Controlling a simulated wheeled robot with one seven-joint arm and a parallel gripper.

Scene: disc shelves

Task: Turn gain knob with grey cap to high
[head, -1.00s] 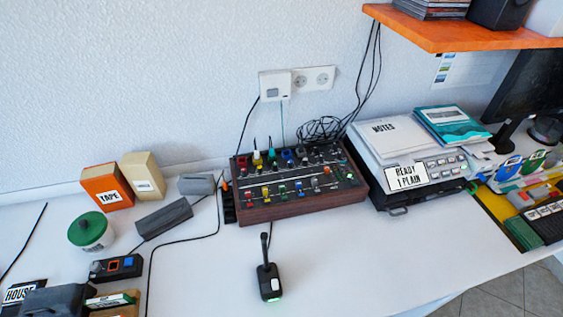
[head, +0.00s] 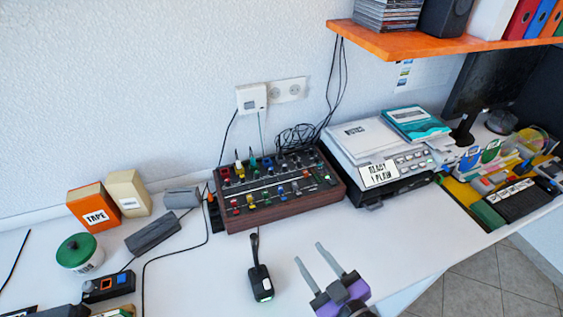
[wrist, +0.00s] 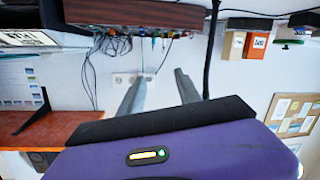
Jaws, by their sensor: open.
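The wooden-sided mixer (head: 290,211) stands on the white desk against the wall, its sloped panel carrying rows of small coloured knobs. Red, yellow, teal and blue caps show; which one is the grey-capped gain knob is too small to tell, and so is its setting. My gripper (head: 309,252) is in the lower right of the head view, in front of the mixer and apart from it. Its two grey fingers are spread and empty. In the wrist view, which looks upside down, the gripper (wrist: 160,72) is open, with the mixer (wrist: 135,12) at the top edge.
A black desk device with an upright stalk (head: 260,281) stands in front of the mixer, left of my gripper. Papers on a grey machine (head: 405,166) stand right of the mixer. An orange shelf (head: 430,42) overhangs the right side. Cables run left of the mixer.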

